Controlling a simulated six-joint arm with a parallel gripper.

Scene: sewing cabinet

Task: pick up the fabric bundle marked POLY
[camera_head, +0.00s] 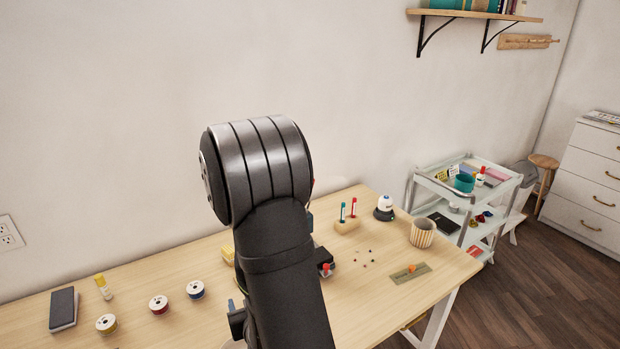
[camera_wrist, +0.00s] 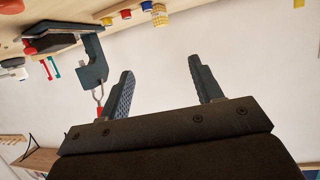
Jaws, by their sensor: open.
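I cannot make out a fabric bundle marked POLY in either view; no such lettering is legible. Small coloured items, some perhaps fabric or labels, lie on the top tray of the white cart (camera_head: 432,184) at the right, too small to tell. My gripper (camera_wrist: 162,66) is open and empty in the wrist view, its two dark fingers apart in front of bare wall. In the head view my arm hides the gripper and part of the table.
The wooden table (camera_head: 190,257) holds thread spools (camera_head: 158,304), a dark book (camera_head: 63,309), a striped cup (camera_head: 422,233), a wooden block with pens (camera_head: 347,226) and a metal ruler-like plate (camera_head: 410,274). A teal pot (camera_head: 464,182) stands on the cart. A shelf (camera_head: 475,15) hangs above.

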